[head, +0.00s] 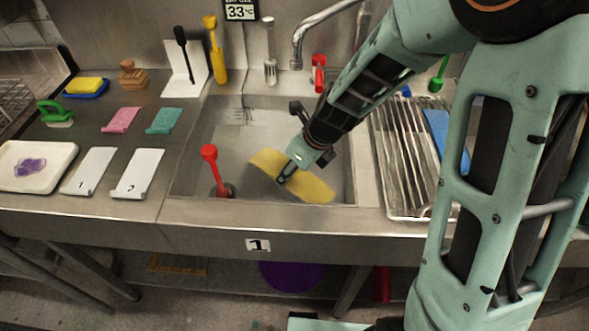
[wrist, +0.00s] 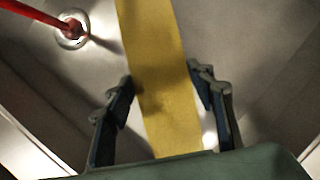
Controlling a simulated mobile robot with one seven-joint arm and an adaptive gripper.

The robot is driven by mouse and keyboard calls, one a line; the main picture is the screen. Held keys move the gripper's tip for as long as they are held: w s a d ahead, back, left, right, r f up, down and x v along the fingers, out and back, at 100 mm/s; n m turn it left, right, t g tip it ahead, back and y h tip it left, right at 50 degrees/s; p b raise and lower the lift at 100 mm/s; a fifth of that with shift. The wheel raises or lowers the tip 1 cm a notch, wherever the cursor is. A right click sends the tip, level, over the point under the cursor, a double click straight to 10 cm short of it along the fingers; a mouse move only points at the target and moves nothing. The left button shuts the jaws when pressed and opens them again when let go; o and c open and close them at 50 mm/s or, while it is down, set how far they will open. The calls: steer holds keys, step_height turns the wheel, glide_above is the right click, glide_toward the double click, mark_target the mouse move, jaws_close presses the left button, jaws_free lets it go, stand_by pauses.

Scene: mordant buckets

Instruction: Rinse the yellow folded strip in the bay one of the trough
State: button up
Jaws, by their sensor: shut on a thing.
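The yellow folded strip (head: 315,189) is down inside the metal bay of the trough (head: 228,130), above the plate marked 1 (head: 257,245). My gripper (head: 287,174) is shut on the strip near its middle, and both ends stick out past the fingers. In the wrist view, the strip (wrist: 160,60) runs between the two fingers of my gripper (wrist: 160,80). A red-handled plug (head: 211,160) stands upright in the drain on the left of the bay. I cannot tell whether the strip touches the bay floor or whether there is water.
A wire rack (head: 392,150) with a blue piece (head: 440,135) stands right of the bay. On the left counter are pink (head: 121,120) and teal (head: 164,121) cloths, two numbered white plates (head: 138,172) and a white tray (head: 62,152). A faucet (head: 325,17) rises behind.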

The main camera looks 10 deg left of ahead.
steer(key=shift+w+a, duration=0.1)
steer(key=shift+a, duration=0.05)
steer(key=shift+s+d, duration=0.55)
steer(key=shift+d, duration=0.1)
steer(key=shift+a, duration=0.1)
steer(key=shift+w+a+p, duration=0.35)
steer(key=shift+w+a, duration=0.2)
steer(key=shift+w, duration=0.05)
steer(key=shift+s+d+b, duration=0.35)
steer(key=shift+s+d, duration=0.25)
steer(key=shift+d, duration=0.05)
steer(key=shift+w+a+r, duration=0.1)
steer(key=shift+a, duration=0.05)
